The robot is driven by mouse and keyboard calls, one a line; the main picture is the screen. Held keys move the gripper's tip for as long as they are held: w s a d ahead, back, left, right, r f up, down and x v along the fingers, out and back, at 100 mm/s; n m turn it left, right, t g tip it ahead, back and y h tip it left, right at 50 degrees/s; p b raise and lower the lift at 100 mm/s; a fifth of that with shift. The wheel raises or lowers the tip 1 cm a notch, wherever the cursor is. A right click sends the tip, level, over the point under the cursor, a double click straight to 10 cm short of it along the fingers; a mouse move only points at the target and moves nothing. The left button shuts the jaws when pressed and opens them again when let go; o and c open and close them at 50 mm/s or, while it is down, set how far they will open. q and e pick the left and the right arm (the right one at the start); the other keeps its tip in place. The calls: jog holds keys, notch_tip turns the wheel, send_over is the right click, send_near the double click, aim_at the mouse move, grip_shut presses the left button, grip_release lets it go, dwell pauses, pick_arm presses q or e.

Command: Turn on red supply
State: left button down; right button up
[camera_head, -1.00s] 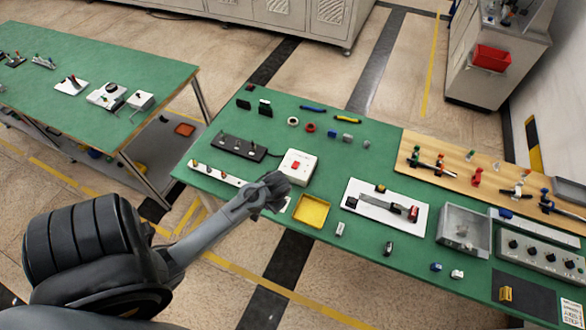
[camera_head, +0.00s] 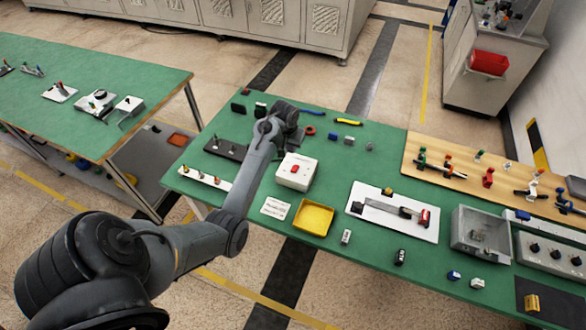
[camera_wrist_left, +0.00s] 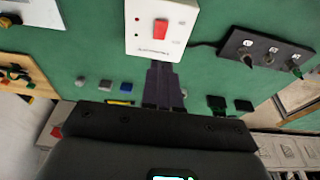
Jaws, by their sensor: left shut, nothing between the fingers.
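The white supply box (camera_head: 291,181) with a red rocker switch (camera_head: 296,168) on its top stands on the green table. In the left wrist view the box (camera_wrist_left: 143,24) is at the top centre, with its red switch (camera_wrist_left: 160,32) facing the camera. My left gripper (camera_wrist_left: 160,66) is shut and empty. Its fingers point toward the box, and their tips overlap the box's near edge in that view; I cannot tell whether they touch. In the head view the left hand (camera_head: 283,116) is beyond the box, and its fingertips are hidden. My right gripper is not in view.
A black strip with several toggles (camera_head: 226,149) lies left of the box. Small tools and blocks lie at the back.

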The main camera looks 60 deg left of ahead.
pick_arm(q)
jog(key=shift+f, duration=0.1)
jog(key=b, duration=0.1)
send_near(294, 170)
jog(key=x, duration=0.5)
jog(key=shift+w+a+f, duration=0.1)
jog(key=shift+f, duration=0.7)
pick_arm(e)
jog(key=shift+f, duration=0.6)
